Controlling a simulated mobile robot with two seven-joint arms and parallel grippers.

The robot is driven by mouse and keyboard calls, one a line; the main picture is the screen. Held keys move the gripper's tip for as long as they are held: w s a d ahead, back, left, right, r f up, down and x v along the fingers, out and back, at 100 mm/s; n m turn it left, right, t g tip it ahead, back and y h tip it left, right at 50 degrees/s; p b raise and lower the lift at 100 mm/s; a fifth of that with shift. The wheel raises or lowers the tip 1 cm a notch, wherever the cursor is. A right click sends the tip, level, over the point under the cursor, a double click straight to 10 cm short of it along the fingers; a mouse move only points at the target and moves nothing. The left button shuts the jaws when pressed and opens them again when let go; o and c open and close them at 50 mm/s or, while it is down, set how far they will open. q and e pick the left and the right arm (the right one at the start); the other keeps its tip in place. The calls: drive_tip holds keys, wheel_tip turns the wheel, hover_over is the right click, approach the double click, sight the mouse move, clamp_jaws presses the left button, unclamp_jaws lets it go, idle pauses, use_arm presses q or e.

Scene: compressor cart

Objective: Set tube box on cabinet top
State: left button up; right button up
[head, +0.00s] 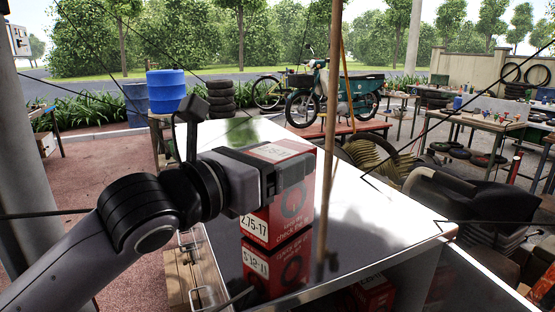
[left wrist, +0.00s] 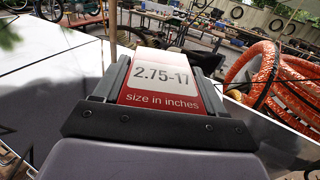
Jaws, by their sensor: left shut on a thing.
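The tube box (head: 290,213) is red and white with "2.75-17" on it. It stands upright on, or just above, the glossy cabinet top (head: 370,225), which mirrors it. My left gripper (head: 295,172) is shut on the upper part of the box. In the left wrist view the box (left wrist: 160,85) sits between the two fingers of the left gripper (left wrist: 158,92). I cannot tell whether its base touches the surface. My right gripper does not show.
A thin brown pole (head: 329,130) rises in front of the cabinet top, right of the box. Another red box (head: 373,293) shows below the cabinet's front edge. An orange coiled hose (left wrist: 275,80) lies at the right in the left wrist view. The right part of the top is clear.

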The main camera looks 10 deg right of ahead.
use_arm(q)
drive_tip(key=shift+f, duration=0.1)
drive_tip(key=shift+f, duration=0.15)
drive_tip(key=o, duration=1.3)
drive_tip(key=shift+b+v, duration=1.2)
drive_tip(key=shift+v, duration=4.8)
